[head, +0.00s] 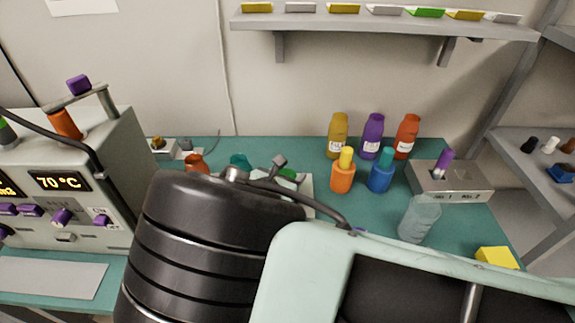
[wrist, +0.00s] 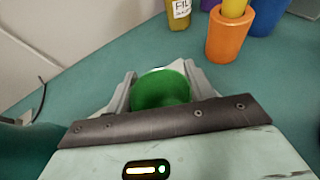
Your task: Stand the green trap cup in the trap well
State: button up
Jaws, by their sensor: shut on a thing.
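The green trap cup (wrist: 161,90) sits between the two grey fingers of my gripper (wrist: 159,72) in the wrist view. The fingers are shut on it, one at each side, above the teal bench top. In the head view only a small green part of the cup (head: 288,174) shows behind my dark arm, which hides most of my gripper. I cannot make out the trap well for certain in either view.
A grey numbered block (head: 450,187) holds a purple-topped item. A clear vessel (head: 419,218) stands nearer. The machine (head: 75,170) reading 70 °C is at left.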

jog(key=shift+f, duration=0.85)
jog(key=o, duration=1)
jog(key=shift+s+a, duration=0.1)
jog(key=b+v, duration=0.2)
jog(key=v, duration=0.9)
jog(key=s+d+r+m+g, duration=0.3)
jog(key=s+d+m+g, duration=0.3)
jog(key=d+m+g, duration=0.3)
jog(key=s+d+r+m+g+y, duration=0.1)
jog(key=s+d+r+m+y, duration=0.1)
jog(key=s+d+r+m, duration=0.1)
jog(key=s+d+r+m+g+y, duration=0.1)
jog(key=s+d+r+m+y, duration=0.1)
jog(key=s+r+m, duration=0.3)
jog(key=s+d+r+m+y, duration=0.3)
jog(key=s+r+m, duration=0.2)
jog(key=s, duration=0.2)
jog(key=shift+s+d+r+m+g, duration=0.1)
jog(key=shift+s+d+m+g, duration=0.2)
jog(key=shift+s+d+g, duration=0.1)
